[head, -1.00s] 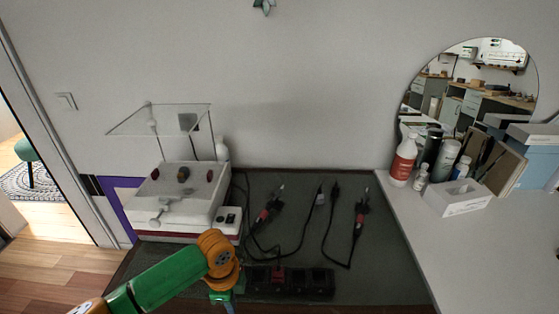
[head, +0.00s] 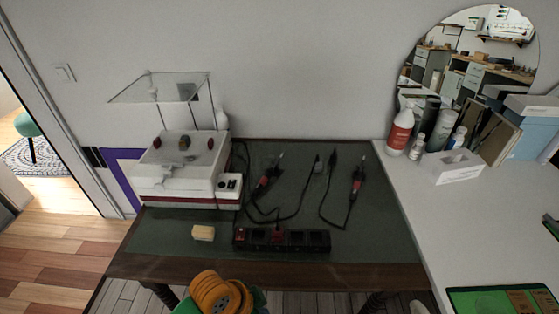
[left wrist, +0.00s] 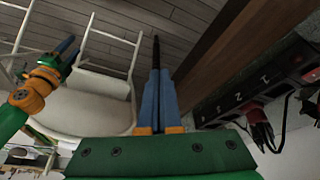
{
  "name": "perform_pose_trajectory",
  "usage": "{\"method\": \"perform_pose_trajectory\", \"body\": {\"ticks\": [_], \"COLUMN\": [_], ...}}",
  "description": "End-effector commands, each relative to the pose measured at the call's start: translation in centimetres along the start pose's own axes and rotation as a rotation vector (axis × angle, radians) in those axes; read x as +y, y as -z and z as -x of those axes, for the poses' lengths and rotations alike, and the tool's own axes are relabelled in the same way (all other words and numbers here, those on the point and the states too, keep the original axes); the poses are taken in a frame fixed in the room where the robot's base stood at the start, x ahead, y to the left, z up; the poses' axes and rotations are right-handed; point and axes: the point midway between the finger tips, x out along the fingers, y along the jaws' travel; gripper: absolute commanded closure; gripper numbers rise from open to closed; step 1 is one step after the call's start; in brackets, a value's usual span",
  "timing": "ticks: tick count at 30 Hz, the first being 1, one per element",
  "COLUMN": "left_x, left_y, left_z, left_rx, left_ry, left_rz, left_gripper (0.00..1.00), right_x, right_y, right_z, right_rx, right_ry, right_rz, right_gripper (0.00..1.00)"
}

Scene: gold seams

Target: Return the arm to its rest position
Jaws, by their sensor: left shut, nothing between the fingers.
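My left arm's green and orange links (head: 222,294) show at the bottom edge of the head view, in front of the table; its gripper is out of that frame. In the left wrist view my left gripper's (left wrist: 157,62) two blue fingers lie together, shut and empty, over the floor beside the table edge. My right arm, green and orange, shows at the left of the left wrist view. Its blue gripper (left wrist: 65,50) is small there, and I cannot tell whether it is open.
A dark-topped table (head: 165,240) holds a white device (head: 180,185) with a clear raised lid, a yellow block (head: 203,233), a black power strip (head: 285,240) and cabled tools. A white counter (head: 440,230) stands at right. A white-framed chair (left wrist: 105,85) shows in the left wrist view.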

Motion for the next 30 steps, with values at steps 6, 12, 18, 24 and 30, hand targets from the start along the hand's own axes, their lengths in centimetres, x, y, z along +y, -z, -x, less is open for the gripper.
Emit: {"method": "perform_pose_trajectory", "body": {"ticks": [6,12,18,24,30], "left_x": [0.8,0.8,0.9,0.5,1.4], "left_y": [-3.7,-9.2,-14.5,-16.0,-18.7], "left_z": [1.4,3.5,4.7,-0.6,-6.4], "left_rx": [0.041,0.004,-0.065,-0.095,-0.13], "left_ry": [0.097,0.229,0.352,0.327,0.301], "left_rz": [0.364,0.674,0.885,0.879,0.877], "left_gripper": [1.0,1.0,1.0,1.0,1.0], "right_x": [0.0,0.0,0.0,0.0,0.0], "right_y": [-0.1,-0.1,-0.1,-0.1,-0.1], "right_z": [0.0,0.0,0.0,0.0,0.0], "right_rx": [-0.001,-0.002,-0.002,-0.002,-0.002], "right_ry": [0.0,0.0,0.0,0.0,0.0], "right_rz": [0.0,0.0,0.0,0.0,0.0], "right_gripper": [0.5,0.5,0.5,0.5,0.5]}}
